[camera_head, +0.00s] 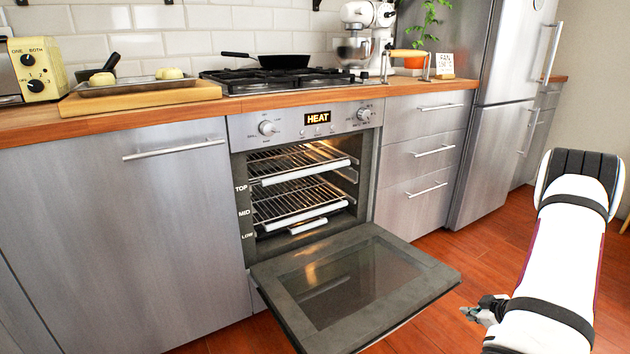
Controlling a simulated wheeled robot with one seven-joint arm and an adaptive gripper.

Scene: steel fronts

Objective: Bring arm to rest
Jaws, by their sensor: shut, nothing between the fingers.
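My arm (565,240) is white with black bands and comes in at the right side, bent and hanging low over the floor. My gripper (484,309) shows at its lower left, partly hidden behind the arm. It is shut and empty, to the right of the lowered oven door and apart from it.
The oven door (355,285) hangs open over the floor, with lit racks (298,200) inside. The display (317,117) reads HEAT. A tray with dough pieces (135,87) sits on a board on the counter. Red wooden floor (500,235) is clear between door and arm.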

